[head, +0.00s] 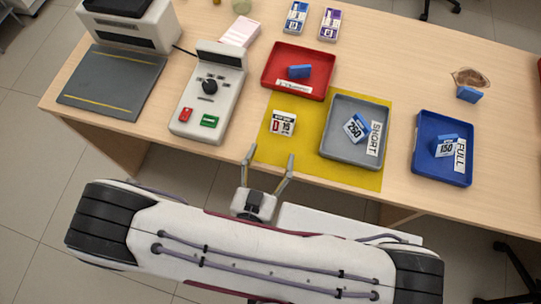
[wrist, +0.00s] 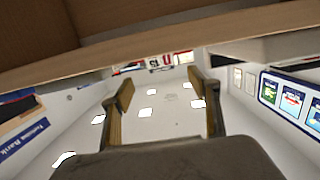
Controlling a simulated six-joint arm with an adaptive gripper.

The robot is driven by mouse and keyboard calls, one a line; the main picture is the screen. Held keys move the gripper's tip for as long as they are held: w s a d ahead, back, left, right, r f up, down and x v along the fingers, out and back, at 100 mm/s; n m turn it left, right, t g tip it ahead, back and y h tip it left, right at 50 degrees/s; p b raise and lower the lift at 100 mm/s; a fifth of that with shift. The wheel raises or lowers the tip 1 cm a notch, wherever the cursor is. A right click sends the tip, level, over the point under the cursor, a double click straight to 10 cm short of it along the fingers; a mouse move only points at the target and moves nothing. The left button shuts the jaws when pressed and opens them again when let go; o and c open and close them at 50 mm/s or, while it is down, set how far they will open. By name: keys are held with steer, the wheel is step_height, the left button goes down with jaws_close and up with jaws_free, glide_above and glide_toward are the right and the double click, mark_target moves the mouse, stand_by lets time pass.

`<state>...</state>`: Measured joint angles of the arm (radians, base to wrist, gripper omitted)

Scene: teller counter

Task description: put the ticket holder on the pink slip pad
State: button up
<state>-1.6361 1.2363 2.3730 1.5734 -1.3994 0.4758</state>
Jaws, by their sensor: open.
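The pink slip pad (head: 240,32) lies at the back of the counter, behind the white card terminal. I cannot tell for sure which object is the ticket holder. Small blue blocks with number cards sit in the grey tray, marked 260 (head: 356,128), and in the blue tray, marked 150 (head: 445,146). A small white block with dark number panels (head: 283,123) stands on the yellow mat. My gripper (head: 270,153) is open and empty at the counter's front edge, in front of that white block. In the wrist view its fingers (wrist: 165,95) are apart with nothing between them.
The yellow mat (head: 266,150) carries the grey tray (head: 328,151). A red tray (head: 271,82) with a blue block is behind it; the blue tray (head: 419,171) is right. Bare counter lies right of the red tray.

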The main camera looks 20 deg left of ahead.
mark_target(280, 123)
stand_by(0.3)
steer(key=shift+w+d+r, duration=0.1)
steer(key=shift+w, duration=0.1)
steer(key=shift+m+g+h, duration=0.6)
steer(key=shift+m, duration=0.2)
steer(key=w+r, duration=0.1)
steer(key=w, duration=0.1)
steer(key=w+r, duration=0.1)
steer(key=w, duration=0.1)
steer(key=shift+d+r, duration=0.15)
steer(key=shift+r, duration=0.15)
steer(key=shift+w, duration=0.3)
steer(key=shift+w+a+n+g+y, duration=0.1)
steer(key=shift+a+n+g+y, duration=0.2)
steer(key=shift+g, duration=0.1)
steer(key=shift+s+a+f+n+g+y, duration=0.3)
steer(key=shift+f+n+g+y, duration=0.1)
steer(key=shift+f+n, duration=0.2)
steer(key=shift+w, duration=0.1)
steer(key=shift+x, duration=1.25)
